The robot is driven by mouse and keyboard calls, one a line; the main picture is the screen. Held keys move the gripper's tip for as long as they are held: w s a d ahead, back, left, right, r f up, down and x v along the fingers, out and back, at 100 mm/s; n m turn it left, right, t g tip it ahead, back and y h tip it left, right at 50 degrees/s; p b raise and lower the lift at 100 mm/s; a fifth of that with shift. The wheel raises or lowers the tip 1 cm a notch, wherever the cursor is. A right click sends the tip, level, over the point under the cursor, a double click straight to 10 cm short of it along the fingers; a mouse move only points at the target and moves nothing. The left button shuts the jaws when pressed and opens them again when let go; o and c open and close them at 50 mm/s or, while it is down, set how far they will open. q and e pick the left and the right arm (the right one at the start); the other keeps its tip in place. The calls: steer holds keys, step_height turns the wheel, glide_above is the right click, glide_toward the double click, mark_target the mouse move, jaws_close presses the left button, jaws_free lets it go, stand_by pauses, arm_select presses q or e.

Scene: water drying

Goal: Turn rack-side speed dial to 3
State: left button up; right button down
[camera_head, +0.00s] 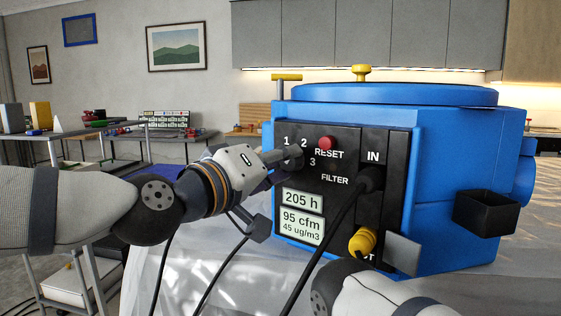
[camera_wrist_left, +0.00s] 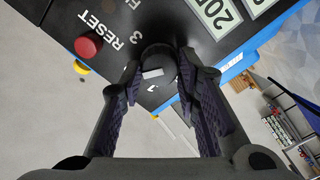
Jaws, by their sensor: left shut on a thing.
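The speed dial (camera_wrist_left: 157,53) is a dark round knob with a white mark, on the black panel (camera_head: 342,143) of a blue machine. The digits 1, 2 and 3 are printed around it. My left gripper (camera_head: 287,158) is at the panel's upper left, shut on the dial, with a finger on each side in the left wrist view (camera_wrist_left: 158,75). In the head view the fingers mostly hide the dial. I cannot tell for sure which digit the mark faces.
The red RESET button (camera_head: 326,143) sits close to the dial's right. A black cable and a yellow knob (camera_head: 362,241) are lower on the panel. The blue machine (camera_head: 460,160) stands on a sheet-covered surface. Grey shelves with items stand at the left.

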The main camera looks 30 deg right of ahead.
arm_select(q)
steer(key=shift+s+d+r+m+p, duration=0.1)
steer(key=shift+m+p, duration=0.35)
steer(key=shift+m, duration=2.6)
steer(key=shift+s+m+p, duration=0.1)
steer(key=shift+m+p, duration=0.35)
steer(key=shift+m, duration=2.6)
arm_select(e)
steer(key=shift+w+r+t, duration=0.5)
steer(key=shift+w+r, duration=0.7)
steer(key=shift+w, duration=0.1)
arm_select(q)
steer(key=o, duration=1.2)
steer(key=shift+w, duration=0.1)
steer(key=shift+c, duration=0.2)
steer(key=v, duration=1.2)
